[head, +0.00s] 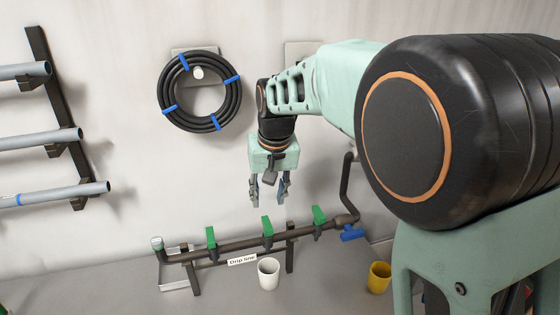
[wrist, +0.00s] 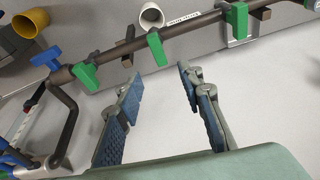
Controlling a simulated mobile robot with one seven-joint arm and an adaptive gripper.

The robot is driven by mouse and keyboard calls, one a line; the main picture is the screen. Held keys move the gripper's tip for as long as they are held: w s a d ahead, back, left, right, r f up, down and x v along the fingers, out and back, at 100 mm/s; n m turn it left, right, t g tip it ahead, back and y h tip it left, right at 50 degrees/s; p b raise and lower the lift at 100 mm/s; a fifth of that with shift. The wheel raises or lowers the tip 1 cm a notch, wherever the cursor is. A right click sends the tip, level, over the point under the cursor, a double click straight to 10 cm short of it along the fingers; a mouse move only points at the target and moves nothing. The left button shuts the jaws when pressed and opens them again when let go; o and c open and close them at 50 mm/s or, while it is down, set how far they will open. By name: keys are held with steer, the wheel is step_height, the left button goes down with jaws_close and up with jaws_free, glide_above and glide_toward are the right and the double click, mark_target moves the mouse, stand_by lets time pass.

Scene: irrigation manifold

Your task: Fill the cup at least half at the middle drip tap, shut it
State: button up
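The manifold pipe (head: 240,246) runs low along the wall with three green tap handles. The middle drip tap's green handle (head: 267,226) also shows in the wrist view (wrist: 157,49). A white cup (head: 268,273) stands upright below and in front of the pipe, near the middle tap; it also shows in the wrist view (wrist: 151,15). I cannot see any water in it. My gripper (head: 269,203) hangs above the middle tap, pointing down, with its fingers apart and nothing between them. The fingers also show in the wrist view (wrist: 160,82).
A yellow cup (head: 379,277) stands to the right. A blue valve handle (head: 352,233) sits at the pipe's right end. Green handles stand left (head: 211,237) and right (head: 319,215) of the middle one. A coiled black hose (head: 163,83) hangs on the wall, and grey pipes (head: 60,141) lie on a rack at left.

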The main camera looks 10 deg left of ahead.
mark_target(267, 223)
steer(key=shift+f+n+g+h+b, duration=0.3)
steer(key=shift+f+n+g+b, duration=0.15)
steer(key=shift+f, duration=0.2)
steer(key=shift+w+a+f+b, duration=0.15)
steer(key=shift+w+f+b, duration=0.15)
steer(key=shift+f+b, duration=1)
steer(key=shift+w+a+f+b, duration=0.3)
steer(key=shift+f+b, duration=0.35)
steer(key=shift+f, duration=1.4)
steer(key=shift+w+a+f+b, duration=0.1)
steer(key=shift+w+f+b, duration=0.25)
steer(key=shift+f+b, duration=0.95)
steer(key=shift+f+p, duration=0.35)
